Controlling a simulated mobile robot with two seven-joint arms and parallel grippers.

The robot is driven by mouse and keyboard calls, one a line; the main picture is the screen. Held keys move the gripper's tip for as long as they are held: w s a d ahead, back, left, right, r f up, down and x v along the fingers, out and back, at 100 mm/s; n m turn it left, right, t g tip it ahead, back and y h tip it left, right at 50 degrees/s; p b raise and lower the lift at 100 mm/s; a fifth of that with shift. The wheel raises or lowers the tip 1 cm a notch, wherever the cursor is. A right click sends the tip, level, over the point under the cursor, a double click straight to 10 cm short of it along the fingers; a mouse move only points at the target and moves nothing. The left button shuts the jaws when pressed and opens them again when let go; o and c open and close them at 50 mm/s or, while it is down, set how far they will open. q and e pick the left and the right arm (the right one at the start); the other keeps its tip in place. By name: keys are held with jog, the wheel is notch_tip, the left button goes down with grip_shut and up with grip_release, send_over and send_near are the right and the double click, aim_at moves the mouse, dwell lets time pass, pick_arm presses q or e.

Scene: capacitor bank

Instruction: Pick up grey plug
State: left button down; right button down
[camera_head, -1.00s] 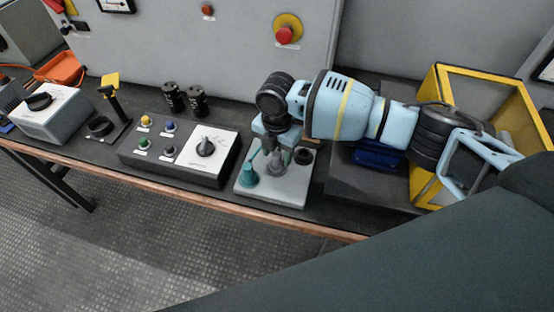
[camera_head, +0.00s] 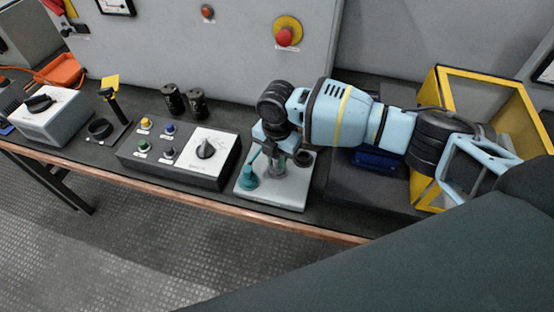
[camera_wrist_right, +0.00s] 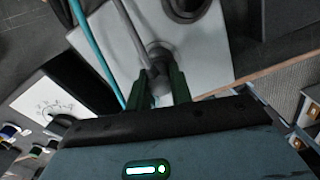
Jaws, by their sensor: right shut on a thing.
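The grey plug (camera_head: 277,169) is at the light grey square plate on the bench in the head view, largely hidden under my right gripper (camera_head: 277,157). In the right wrist view the grey plug (camera_wrist_right: 159,55) shows between the green fingertips (camera_wrist_right: 161,82), with a grey cable running from it. My right gripper points down and is shut on the plug. I cannot tell whether the plug is touching the plate (camera_head: 292,196). My left gripper is not in view.
A teal plug (camera_head: 249,172) stands on the plate's left side and a dark round fitting (camera_head: 303,158) on its right. A control box with a dial (camera_head: 205,150) is to the left. A yellow-framed box (camera_head: 432,90) and blue object (camera_head: 378,159) are right.

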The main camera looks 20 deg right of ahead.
aim_at(277, 157)
jog(key=shift+r, duration=0.15)
